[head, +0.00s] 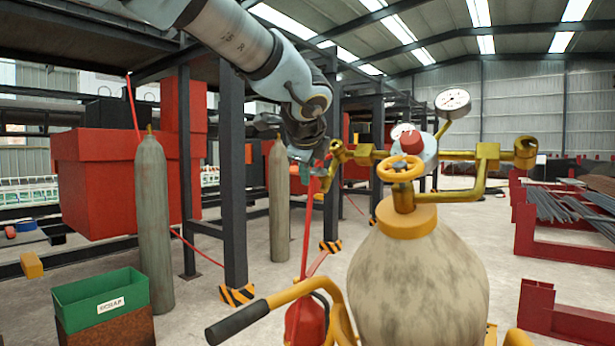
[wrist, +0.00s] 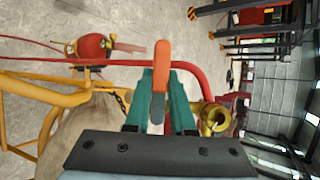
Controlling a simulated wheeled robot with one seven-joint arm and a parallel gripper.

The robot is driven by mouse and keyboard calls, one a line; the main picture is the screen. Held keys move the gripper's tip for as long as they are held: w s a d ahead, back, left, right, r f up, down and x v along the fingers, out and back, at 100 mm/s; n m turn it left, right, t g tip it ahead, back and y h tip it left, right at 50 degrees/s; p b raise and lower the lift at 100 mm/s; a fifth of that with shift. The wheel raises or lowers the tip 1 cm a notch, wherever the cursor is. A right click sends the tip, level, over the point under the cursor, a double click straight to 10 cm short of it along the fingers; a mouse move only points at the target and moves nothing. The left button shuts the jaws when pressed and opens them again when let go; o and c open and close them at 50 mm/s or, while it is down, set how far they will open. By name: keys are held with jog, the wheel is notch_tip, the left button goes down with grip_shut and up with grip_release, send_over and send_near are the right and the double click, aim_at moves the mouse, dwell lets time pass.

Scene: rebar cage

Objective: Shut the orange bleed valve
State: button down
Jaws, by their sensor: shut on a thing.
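The orange bleed valve handle (wrist: 162,60) stands between my gripper's teal fingers (wrist: 161,85) in the wrist view, with its rounded end sticking out past the fingertips. My gripper is shut on it. In the head view my gripper (head: 309,168) is at the left end of the yellow pipe manifold (head: 455,155), by the red hose (head: 307,222). The handle is mostly hidden there behind the fingers. A brass fitting (wrist: 214,119) lies just right of the fingers in the wrist view. The valve body is largely hidden by the gripper.
A large beige cylinder (head: 420,280) with a yellow handwheel (head: 399,169) and gauges (head: 453,103) stands close on the right. A yellow trolley frame with a black grip (head: 237,322) is in front. Grey cylinders (head: 154,225) and dark posts (head: 233,180) stand left.

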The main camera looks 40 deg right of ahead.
dwell(0.4)
jog(key=c, duration=0.8)
grip_release()
jog(key=shift+o, duration=0.2)
jog(key=v, duration=1)
jog(key=shift+s+a+r, duration=0.15)
jog(key=shift+s+a, duration=0.1)
jog(key=shift+w, duration=0.1)
